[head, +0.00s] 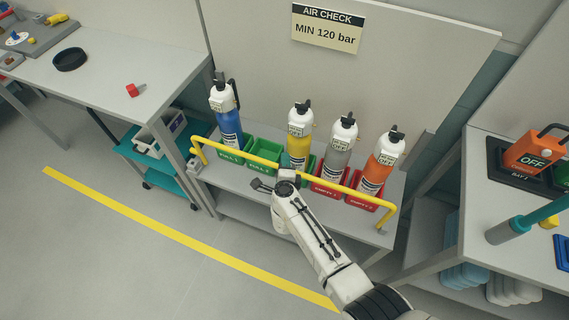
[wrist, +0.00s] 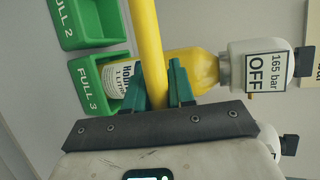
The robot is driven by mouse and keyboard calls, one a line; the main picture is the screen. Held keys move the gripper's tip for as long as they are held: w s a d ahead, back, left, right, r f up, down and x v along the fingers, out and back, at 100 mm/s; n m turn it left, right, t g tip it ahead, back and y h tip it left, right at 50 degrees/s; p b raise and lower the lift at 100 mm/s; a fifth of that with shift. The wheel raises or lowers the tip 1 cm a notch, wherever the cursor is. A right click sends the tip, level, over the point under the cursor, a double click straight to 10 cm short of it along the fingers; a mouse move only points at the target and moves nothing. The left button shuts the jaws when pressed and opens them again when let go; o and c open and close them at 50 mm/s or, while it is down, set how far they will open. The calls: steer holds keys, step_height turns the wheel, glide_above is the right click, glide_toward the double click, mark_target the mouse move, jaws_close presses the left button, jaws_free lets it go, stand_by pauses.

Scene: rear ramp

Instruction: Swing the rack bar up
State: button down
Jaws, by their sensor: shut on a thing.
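The yellow rack bar (head: 250,158) runs across the front of a low grey rack, in front of the bottles, with a bent-down end at each side. My gripper (head: 287,176) is at the middle of the bar in the head view, partly hidden by my own wrist. In the wrist view, the green fingers of my gripper (wrist: 160,85) are shut on the bar (wrist: 148,40), one finger on each side of it.
Blue (head: 228,125), yellow (head: 299,145), grey (head: 338,158) and orange (head: 377,170) bottles stand behind the bar in green and red bins. A bench (head: 130,75) is at left, a table (head: 482,165) at right. Floor left of my arm is clear around a yellow line (head: 150,225).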

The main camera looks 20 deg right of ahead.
steer(key=shift+s+a+f, duration=0.15)
steer(key=shift+s+f, duration=0.3)
steer(key=shift+f, duration=0.25)
steer(key=c, duration=1.1)
jaws_free()
steer(key=shift+w, duration=0.1)
steer(key=shift+c, duration=0.2)
steer(key=shift+o, duration=0.4)
steer(key=shift+w+r, duration=0.1)
steer(key=shift+w+r, duration=0.1)
steer(key=shift+r, duration=0.05)
steer(key=p+v, duration=0.4)
steer(key=v, duration=0.6)
steer(key=shift+s, duration=0.4)
steer(key=shift+r, duration=0.15)
steer(key=shift+c, duration=0.4)
